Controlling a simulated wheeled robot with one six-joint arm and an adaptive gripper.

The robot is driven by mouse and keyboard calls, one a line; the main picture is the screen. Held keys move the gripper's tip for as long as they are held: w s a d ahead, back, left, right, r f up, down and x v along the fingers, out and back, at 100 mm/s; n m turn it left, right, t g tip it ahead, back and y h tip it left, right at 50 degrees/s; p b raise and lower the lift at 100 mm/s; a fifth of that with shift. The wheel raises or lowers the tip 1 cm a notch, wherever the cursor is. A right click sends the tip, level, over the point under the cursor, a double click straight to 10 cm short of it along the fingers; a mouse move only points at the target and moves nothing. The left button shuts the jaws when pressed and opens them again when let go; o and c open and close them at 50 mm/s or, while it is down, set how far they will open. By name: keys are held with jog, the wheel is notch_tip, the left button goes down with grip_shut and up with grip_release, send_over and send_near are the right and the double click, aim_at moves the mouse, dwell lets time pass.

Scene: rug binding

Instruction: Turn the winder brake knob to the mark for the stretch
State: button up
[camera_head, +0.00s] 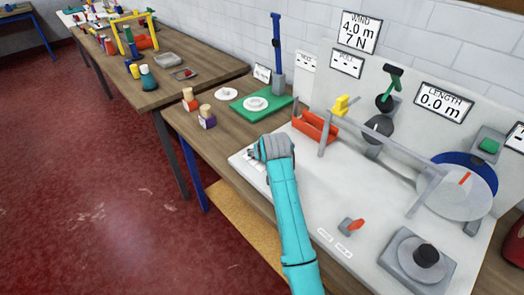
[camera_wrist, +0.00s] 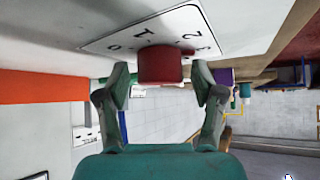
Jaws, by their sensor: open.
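In the wrist view a red knob (camera_wrist: 162,60) stands at a white dial plate (camera_wrist: 195,18) printed with numbers, 1 and 2 among them. I cannot make out where the knob points. My gripper (camera_wrist: 160,82) is open, with one finger on each side of the knob and a gap showing at both sides. In the head view my gripper (camera_head: 268,148) is over the left end of the white bench plate (camera_head: 300,200). There it hides the knob and most of the dial. The wind sign (camera_head: 360,30) reads 4.0 m, 7 N.
An orange tray (camera_head: 315,126) lies right of my gripper. The length sign (camera_head: 441,102) reads 0.0 m.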

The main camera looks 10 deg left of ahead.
jog(key=v, duration=1.2)
dwell(0.3)
